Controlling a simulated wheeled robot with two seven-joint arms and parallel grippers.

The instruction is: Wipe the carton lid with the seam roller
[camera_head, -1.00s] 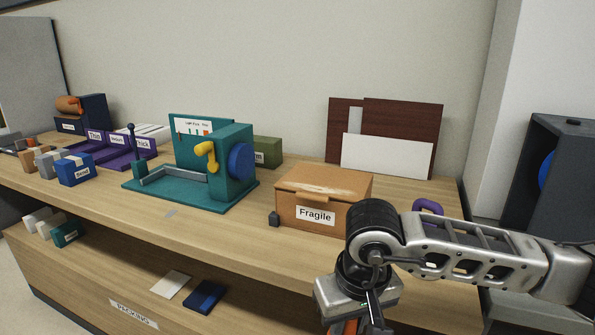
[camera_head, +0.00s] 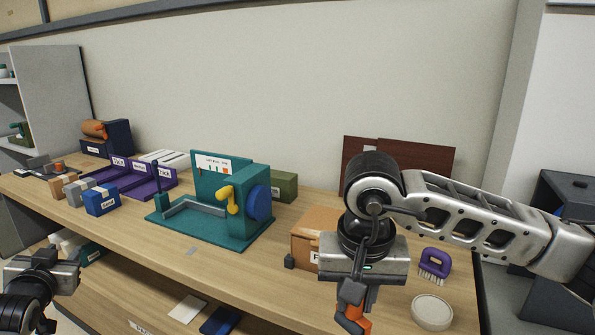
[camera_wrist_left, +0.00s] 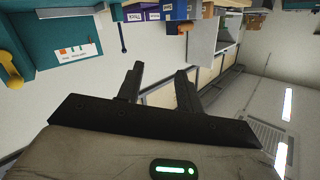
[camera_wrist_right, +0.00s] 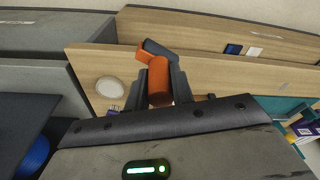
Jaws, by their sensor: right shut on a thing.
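The brown cardboard carton (camera_head: 312,228) stands on the bench in the head view. My right arm covers most of its lid and label. My right gripper (camera_head: 354,300) is in front of the carton, apart from it. It is shut on the orange seam roller (camera_head: 352,318), which hangs below it. In the right wrist view the roller's orange handle (camera_wrist_right: 159,82) is between the fingers, with a dark grey part beyond. My left gripper (camera_head: 46,262) is at the lower left, in front of the bench. In the left wrist view its fingers (camera_wrist_left: 158,82) are apart and empty.
A purple brush (camera_head: 435,264) and a round white disc (camera_head: 432,311) lie right of my right gripper. A teal machine (camera_head: 215,212) with a yellow crank stands left of the carton. Purple trays (camera_head: 140,178) and small boxes are further left. A lower shelf runs under the bench.

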